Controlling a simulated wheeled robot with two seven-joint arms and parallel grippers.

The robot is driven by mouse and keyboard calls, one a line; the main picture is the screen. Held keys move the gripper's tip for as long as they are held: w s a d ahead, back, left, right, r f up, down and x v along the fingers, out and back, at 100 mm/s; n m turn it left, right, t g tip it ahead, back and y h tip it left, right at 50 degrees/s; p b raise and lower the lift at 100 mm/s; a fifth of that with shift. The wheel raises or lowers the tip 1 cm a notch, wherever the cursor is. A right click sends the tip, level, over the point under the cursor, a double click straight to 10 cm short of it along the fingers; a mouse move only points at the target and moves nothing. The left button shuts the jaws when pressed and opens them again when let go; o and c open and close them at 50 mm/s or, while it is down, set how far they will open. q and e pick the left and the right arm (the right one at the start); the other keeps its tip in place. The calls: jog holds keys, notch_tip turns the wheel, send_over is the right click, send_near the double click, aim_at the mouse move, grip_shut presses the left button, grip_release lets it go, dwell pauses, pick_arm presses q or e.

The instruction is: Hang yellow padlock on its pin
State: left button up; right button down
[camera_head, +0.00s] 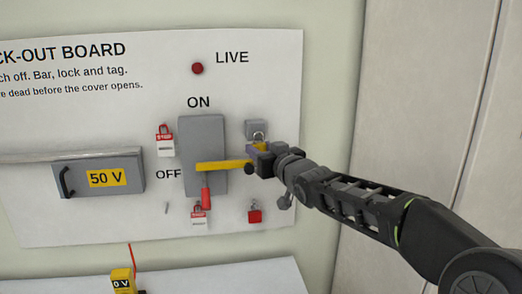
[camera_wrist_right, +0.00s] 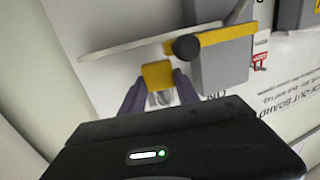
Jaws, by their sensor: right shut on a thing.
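The yellow padlock (camera_wrist_right: 157,76) is between the two fingers of my right gripper (camera_wrist_right: 160,92), which is shut on it. In the head view the padlock (camera_head: 259,148) is partly covered by the gripper (camera_head: 265,157), with its metal shackle pointing up in front of a small grey block on the board. The gripper is just right of the yellow bar (camera_head: 222,166) and its black knob. I cannot make out the padlock's pin, nor whether the shackle touches anything. My left gripper is out of view.
A yellow meter (camera_head: 122,281) is at the bottom. Free room lies right of the board.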

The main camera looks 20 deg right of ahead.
jog(key=c, duration=0.8)
grip_release()
jog(key=s, duration=0.7)
jog(key=shift+s+r, duration=0.15)
jog(key=shift+s, duration=0.25)
